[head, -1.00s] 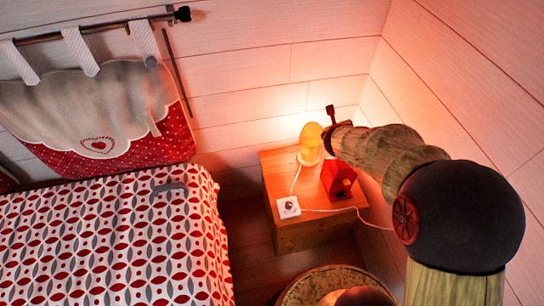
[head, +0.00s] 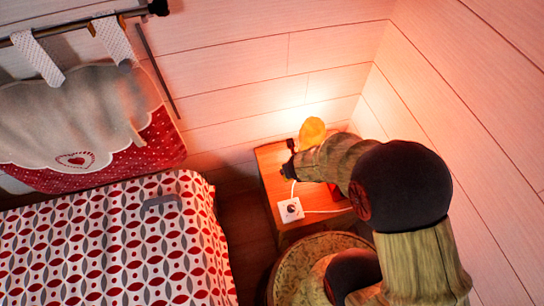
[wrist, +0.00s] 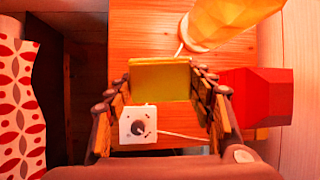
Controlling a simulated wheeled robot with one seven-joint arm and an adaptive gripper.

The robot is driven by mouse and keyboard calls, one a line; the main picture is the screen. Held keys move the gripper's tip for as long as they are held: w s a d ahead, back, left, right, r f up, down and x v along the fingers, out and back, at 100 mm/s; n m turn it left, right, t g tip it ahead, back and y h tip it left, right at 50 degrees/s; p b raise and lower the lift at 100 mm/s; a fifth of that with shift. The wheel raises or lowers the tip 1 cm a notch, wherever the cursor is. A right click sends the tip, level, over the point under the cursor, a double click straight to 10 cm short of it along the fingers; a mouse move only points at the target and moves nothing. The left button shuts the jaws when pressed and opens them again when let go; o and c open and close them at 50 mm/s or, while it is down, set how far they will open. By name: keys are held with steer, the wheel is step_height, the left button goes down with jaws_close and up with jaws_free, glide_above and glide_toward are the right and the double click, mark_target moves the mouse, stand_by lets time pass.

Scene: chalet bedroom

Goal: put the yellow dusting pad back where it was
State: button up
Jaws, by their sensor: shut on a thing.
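The yellow dusting pad (wrist: 160,82) is between the fingers of my gripper (wrist: 163,76) in the wrist view, and they are shut on it. It looks like a flat olive-yellow block, seen above the wooden nightstand (wrist: 145,30). Whether it touches the top I cannot tell. In the head view my gripper (head: 290,166) is a small dark shape over the left part of the nightstand (head: 268,157), and I cannot make out the pad there.
A glowing yellow lamp (head: 312,131) stands at the nightstand's back. A red faceted object (wrist: 258,94) is right of my gripper, mostly hidden by my arm in the head view. A white dial box (head: 291,210) with a cord sits at the front. The patterned bed (head: 110,245) is left.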

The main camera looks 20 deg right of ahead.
steer(key=shift+w+a+m+g+y, duration=0.15)
steer(key=shift+w+a+g+y, duration=0.15)
steer(key=shift+a, duration=0.45)
steer(key=shift+w+a+m+g+y, duration=0.2)
steer(key=shift+w+a+g, duration=0.15)
steer(key=shift+a, duration=0.35)
steer(key=shift+w+a+r, duration=0.1)
steer(key=shift+g+y, duration=0.3)
steer(key=shift+g, duration=0.05)
steer(key=w+f, duration=0.3)
steer(key=w, duration=0.1)
steer(key=w+f+b, duration=0.1)
steer(key=w+f, duration=0.3)
steer(key=w, duration=0.1)
steer(key=w+f, duration=0.3)
steer(key=w, duration=0.2)
steer(key=shift+f+b, duration=0.2)
steer(key=shift+b, duration=0.15)
steer(key=shift+f+b, duration=1.05)
steer(key=shift+f, duration=0.25)
